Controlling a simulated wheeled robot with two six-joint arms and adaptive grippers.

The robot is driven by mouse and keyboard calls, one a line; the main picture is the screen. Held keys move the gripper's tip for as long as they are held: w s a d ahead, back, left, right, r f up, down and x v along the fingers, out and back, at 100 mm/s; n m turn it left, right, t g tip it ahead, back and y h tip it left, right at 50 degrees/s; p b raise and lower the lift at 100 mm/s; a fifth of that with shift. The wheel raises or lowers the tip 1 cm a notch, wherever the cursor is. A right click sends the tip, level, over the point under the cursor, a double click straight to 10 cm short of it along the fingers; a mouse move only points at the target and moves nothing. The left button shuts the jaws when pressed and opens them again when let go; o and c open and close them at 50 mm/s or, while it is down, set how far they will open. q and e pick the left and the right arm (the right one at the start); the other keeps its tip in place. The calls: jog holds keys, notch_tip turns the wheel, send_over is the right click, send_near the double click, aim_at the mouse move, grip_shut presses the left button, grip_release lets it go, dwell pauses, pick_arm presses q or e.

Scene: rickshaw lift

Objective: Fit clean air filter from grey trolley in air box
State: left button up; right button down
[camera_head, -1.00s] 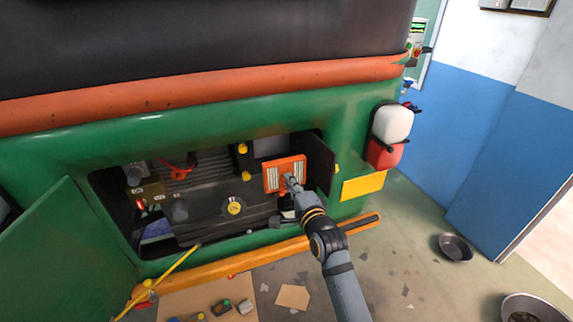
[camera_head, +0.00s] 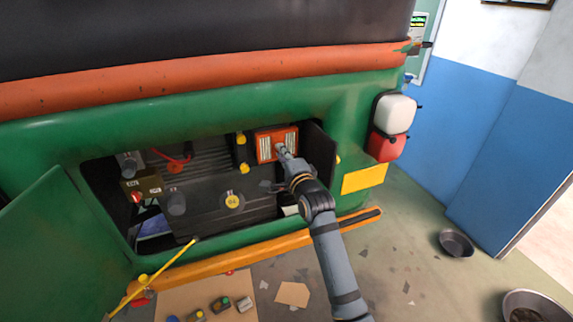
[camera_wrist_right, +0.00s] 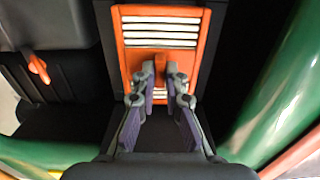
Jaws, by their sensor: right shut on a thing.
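The clean air filter (camera_head: 266,147) is an orange frame with white pleats. It stands upright at the right end of the open engine bay, in front of the dark air box, which it mostly covers. My right gripper (camera_head: 281,150) is shut on the filter. In the right wrist view the filter (camera_wrist_right: 160,32) faces the camera, and the fingers of my right gripper (camera_wrist_right: 161,78) close on an orange tab at its middle. I cannot tell how deep the filter sits in the box. My left gripper and the grey trolley are not in view.
Yellow clips (camera_head: 243,168) sit left of the filter. A dark open flap (camera_head: 320,158) stands close on its right. The green body and orange bumper (camera_head: 205,268) frame the bay. A yellow rod (camera_head: 165,265) leans at the left. Small parts lie on cardboard (camera_head: 178,300) below.

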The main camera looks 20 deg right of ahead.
aim_at(277, 159)
jog(key=shift+w+a, duration=0.1)
jog(key=shift+w, duration=2.05)
jog(key=shift+s, duration=0.1)
jog(key=shift+r+p, duration=0.1)
jog(key=shift+p, duration=0.25)
jog(key=shift+w, duration=0.3)
jog(key=shift+w, duration=0.3)
dwell(0.9)
jog(key=c, duration=1.3)
grip_release()
jog(key=shift+c, duration=0.2)
